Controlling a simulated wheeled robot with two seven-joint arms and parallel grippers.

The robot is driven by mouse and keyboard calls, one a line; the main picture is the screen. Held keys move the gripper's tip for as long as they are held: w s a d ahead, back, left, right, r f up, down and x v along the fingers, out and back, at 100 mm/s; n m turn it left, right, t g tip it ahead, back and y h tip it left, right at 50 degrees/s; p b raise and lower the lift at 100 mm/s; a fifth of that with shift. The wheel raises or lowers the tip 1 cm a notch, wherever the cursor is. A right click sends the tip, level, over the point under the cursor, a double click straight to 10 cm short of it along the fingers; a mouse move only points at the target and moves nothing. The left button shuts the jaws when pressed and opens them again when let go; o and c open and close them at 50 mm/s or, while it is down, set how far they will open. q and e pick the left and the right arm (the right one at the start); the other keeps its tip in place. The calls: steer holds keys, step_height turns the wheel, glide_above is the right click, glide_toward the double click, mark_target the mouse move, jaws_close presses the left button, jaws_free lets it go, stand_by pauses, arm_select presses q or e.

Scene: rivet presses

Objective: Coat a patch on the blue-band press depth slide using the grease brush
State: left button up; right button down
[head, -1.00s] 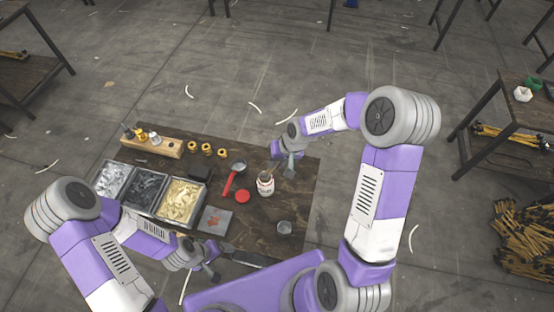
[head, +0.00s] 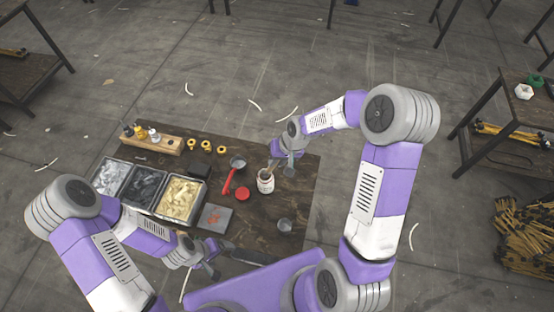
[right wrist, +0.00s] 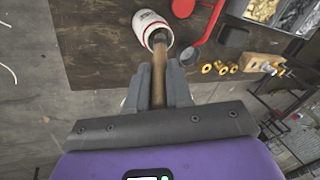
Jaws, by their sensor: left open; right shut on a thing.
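My right gripper (right wrist: 158,90) is shut on the brown handle of the grease brush (right wrist: 159,65). The brush's lower end is inside the mouth of a white jar (right wrist: 148,24) with a red band, so its bristles are hidden. The jar (head: 265,184) stands open on the dark table in the head view, just left of the right gripper (head: 279,163). My left gripper (head: 212,268) is open near the table's front edge, away from the brush. I cannot make out a blue-band press or its depth slide.
Bins (head: 181,199) of parts, a wooden rack (head: 165,146) with bottles and yellow rings (head: 206,145) fill the left.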

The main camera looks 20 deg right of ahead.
steer(key=shift+f+b, duration=0.55)
steer(key=shift+b, duration=0.05)
stand_by(1.5)
steer(key=shift+r, duration=0.1)
steer(key=shift+r+p, duration=2.35)
steer(key=shift+r, duration=1.15)
steer(key=shift+f, duration=0.1)
